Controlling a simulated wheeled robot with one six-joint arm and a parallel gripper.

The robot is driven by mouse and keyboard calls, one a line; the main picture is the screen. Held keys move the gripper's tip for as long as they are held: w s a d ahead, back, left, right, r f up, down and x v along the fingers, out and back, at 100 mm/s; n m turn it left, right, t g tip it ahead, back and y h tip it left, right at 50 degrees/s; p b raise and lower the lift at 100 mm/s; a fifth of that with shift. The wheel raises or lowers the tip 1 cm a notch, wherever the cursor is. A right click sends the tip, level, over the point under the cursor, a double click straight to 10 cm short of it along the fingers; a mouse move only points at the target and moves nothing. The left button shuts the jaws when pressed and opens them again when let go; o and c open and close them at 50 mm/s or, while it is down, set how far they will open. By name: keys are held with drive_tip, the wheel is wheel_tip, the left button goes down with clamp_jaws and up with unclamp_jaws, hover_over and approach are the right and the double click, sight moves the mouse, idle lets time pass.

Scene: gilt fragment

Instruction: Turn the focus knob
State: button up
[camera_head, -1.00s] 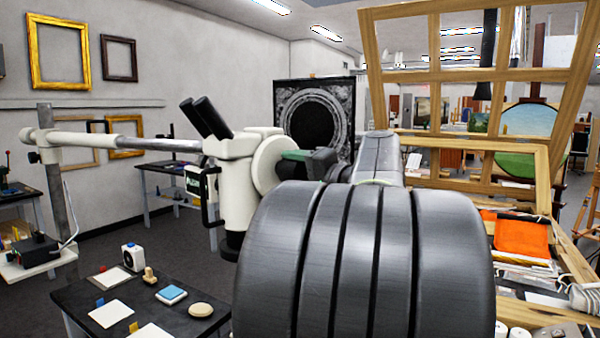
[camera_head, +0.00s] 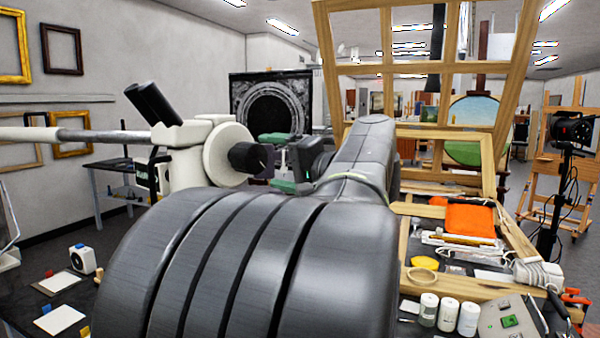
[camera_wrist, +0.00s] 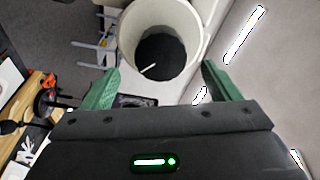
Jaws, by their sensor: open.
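The microscope (camera_head: 185,160) has a white body, dark twin eyepieces and a pale round disc on its right side. Its black focus knob (camera_head: 247,158) sticks out from that disc toward my gripper. In the wrist view the knob (camera_wrist: 165,52) is a dark round face with a short white mark, inside a pale round rim. My gripper (camera_head: 272,163) is open just right of the knob in the head view, its green fingers apart. In the wrist view the knob lies ahead, between and beyond the fingertips of my gripper (camera_wrist: 160,70). I see no contact.
The microscope hangs on a horizontal pole (camera_head: 75,135) at left. A wooden lattice frame (camera_head: 402,70) stands behind at right. A cluttered bench holds an orange cloth (camera_head: 470,218), several white jars (camera_head: 448,313) and a control box (camera_head: 508,318). My arm covers the lower middle.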

drive_tip(key=v, duration=0.6)
drive_tip(key=shift+b, duration=0.45)
idle(0.8)
